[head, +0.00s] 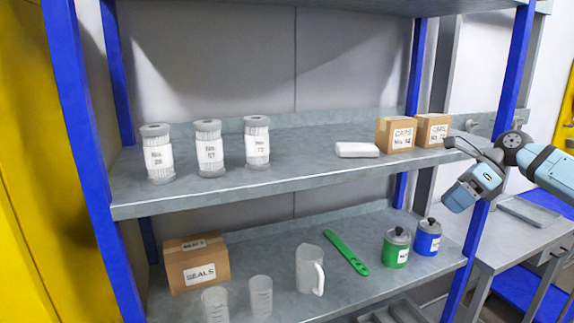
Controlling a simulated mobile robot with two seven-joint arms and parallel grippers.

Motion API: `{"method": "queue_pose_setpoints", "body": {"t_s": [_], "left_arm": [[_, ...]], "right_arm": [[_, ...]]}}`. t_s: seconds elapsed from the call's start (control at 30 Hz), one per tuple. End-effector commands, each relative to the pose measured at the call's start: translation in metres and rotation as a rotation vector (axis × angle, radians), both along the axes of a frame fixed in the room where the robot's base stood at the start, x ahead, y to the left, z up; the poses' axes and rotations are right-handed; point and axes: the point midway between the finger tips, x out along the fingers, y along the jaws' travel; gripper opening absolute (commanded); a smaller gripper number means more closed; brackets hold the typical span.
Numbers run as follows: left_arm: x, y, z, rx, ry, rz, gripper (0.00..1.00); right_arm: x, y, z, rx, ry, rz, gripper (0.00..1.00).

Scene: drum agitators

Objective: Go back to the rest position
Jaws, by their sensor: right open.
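My right arm comes in from the right edge, and my right gripper (468,152) is at the right front post of the shelf rack. It is open, nothing shows between its fingers, and it is seen small and at an angle. It overlaps the right end of the upper shelf (290,178) in the picture; I cannot tell whether it touches the post. My left gripper is out of view.
Several white labelled canisters (209,148), a white pack (357,150) and cardboard boxes (396,134) stand on the upper shelf. Below are a seals box (197,268), clear beakers (261,297), a jug (306,270), a green tool (346,252), green (396,252) and blue (428,240) cans. A grey bench (500,251) stands right.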

Motion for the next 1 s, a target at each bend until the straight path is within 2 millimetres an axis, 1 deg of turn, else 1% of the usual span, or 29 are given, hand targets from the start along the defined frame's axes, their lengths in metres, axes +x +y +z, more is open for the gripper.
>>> {"method": "queue_pose_setpoints", "body": {"t_s": [0.03,0.1,0.2,0.3,0.47,0.6,0.77,0.8,0.87,0.97,1.0], "left_arm": [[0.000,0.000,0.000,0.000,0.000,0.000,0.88],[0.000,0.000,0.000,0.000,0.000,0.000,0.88],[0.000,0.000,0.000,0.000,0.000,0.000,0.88],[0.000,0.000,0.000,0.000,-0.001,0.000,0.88],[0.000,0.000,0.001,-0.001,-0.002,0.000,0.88],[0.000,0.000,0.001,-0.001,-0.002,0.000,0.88],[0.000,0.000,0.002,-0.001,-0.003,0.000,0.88],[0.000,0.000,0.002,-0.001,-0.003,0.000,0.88],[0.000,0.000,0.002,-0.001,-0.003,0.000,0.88],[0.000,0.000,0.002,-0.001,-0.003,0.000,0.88],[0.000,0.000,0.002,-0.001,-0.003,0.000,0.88]], "right_arm": [[-0.004,0.013,-0.026,0.077,0.032,-0.026,0.88],[-0.009,0.030,-0.051,0.183,0.068,-0.076,0.88],[-0.018,0.048,-0.084,0.332,0.131,-0.162,0.88],[-0.029,0.062,-0.114,0.473,0.206,-0.265,0.88],[-0.049,0.073,-0.159,0.680,0.343,-0.466,0.88],[-0.068,0.071,-0.199,0.836,0.475,-0.672,0.88],[-0.096,0.058,-0.246,0.977,0.633,-0.942,0.88],[-0.105,0.053,-0.259,1.005,0.674,-1.016,0.88],[-0.118,0.046,-0.278,1.043,0.733,-1.127,0.88],[-0.145,0.030,-0.310,1.091,0.831,-1.325,0.88],[-0.157,0.024,-0.323,1.105,0.869,-1.406,0.88]]}}
